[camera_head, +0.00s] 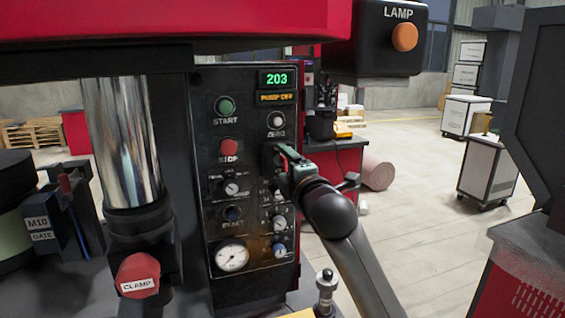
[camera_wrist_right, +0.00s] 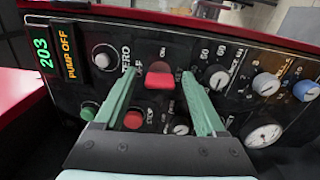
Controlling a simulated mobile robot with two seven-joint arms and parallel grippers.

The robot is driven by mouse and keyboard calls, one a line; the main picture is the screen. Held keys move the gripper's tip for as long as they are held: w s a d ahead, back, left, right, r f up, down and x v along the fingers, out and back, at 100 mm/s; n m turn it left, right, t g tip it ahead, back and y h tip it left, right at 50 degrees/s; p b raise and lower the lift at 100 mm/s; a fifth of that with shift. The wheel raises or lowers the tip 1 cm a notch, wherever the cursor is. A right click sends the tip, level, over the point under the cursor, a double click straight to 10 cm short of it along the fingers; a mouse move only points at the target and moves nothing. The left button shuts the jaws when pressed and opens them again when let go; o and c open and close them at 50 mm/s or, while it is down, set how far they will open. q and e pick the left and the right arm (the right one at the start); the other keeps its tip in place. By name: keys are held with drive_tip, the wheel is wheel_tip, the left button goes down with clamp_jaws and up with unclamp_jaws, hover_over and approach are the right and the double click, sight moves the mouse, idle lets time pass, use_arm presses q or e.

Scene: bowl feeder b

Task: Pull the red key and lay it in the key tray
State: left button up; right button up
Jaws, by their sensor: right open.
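The red key (camera_wrist_right: 159,76) sits in the black control panel (camera_head: 240,122), under an "ON" mark and beside a "KEY" label in the right wrist view. My right gripper (camera_wrist_right: 160,78) is open, its two green fingers pointing at the panel with one on each side of the key. I cannot tell whether they touch it. The key tray cannot be made out. My left gripper is not in view.
The green START button (camera_head: 225,106), red STOP button (camera_head: 228,147), white ZERO knob (camera_head: 275,119) and several other knobs surround the key. A gauge (camera_head: 231,257) sits low on the panel. A red CLAMP knob (camera_head: 138,275) stands left. Open floor lies right of my right arm.

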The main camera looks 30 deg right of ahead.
sight(286, 166)
idle(0.4)
clamp_jaws()
idle(0.4)
idle(0.5)
drive_tip(key=shift+v, duration=3.05)
